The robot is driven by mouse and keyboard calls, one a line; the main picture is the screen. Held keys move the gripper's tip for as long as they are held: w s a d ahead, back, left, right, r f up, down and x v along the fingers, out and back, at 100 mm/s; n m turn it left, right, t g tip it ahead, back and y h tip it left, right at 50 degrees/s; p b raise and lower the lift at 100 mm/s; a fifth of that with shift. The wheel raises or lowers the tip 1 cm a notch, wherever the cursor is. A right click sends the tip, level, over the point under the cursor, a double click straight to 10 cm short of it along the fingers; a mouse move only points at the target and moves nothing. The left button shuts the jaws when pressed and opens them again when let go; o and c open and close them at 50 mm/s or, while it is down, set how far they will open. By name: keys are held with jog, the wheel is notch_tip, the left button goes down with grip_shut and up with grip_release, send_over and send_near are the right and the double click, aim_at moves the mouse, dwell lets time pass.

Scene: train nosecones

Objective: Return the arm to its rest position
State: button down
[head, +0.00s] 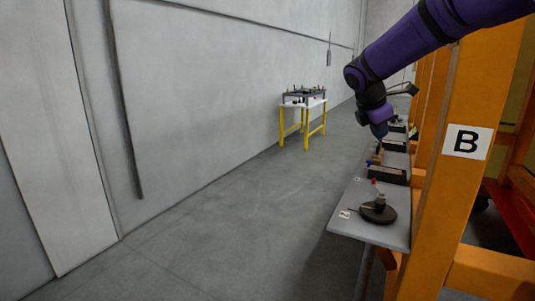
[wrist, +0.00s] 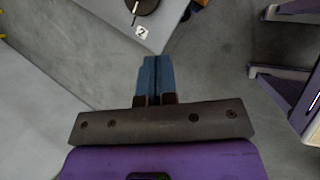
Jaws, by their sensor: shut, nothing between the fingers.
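My purple arm reaches in from the upper right of the head view and bends down. My gripper (head: 382,148) points downward, seen in front of the grey shelf (head: 383,232) on the orange frame. In the wrist view my gripper (wrist: 156,62) shows two blue fingers pressed together with nothing between them. The fingertips are over grey floor, near a corner of the grey shelf (wrist: 170,22). I cannot tell the exact height of the gripper above the shelf.
A dark round stand (head: 379,213) with a small red-topped part sits at the shelf's near end, beside a small number card (head: 345,214). An orange post (head: 455,190) marked B stands close at right. A yellow-legged table (head: 304,112) stands by the wall. The floor at left is clear.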

jog(key=s+d+r+m+y, duration=0.1)
jog(key=s+r+m, duration=0.15)
jog(key=s, duration=0.35)
jog(key=s+d+r+m+y, duration=0.1)
jog(key=s+m, duration=0.3)
jog(key=s, duration=0.3)
jog(key=s+a+f+m+t+y, duration=0.1)
jog(key=s+m, duration=0.5)
jog(key=s, duration=0.7)
jog(key=s+a+f+m+y, duration=0.1)
jog(key=s+f+m+y, duration=0.1)
jog(key=s+m, duration=0.5)
jog(key=s+f, duration=0.1)
jog(key=s, duration=0.5)
jog(key=shift+t, duration=0.4)
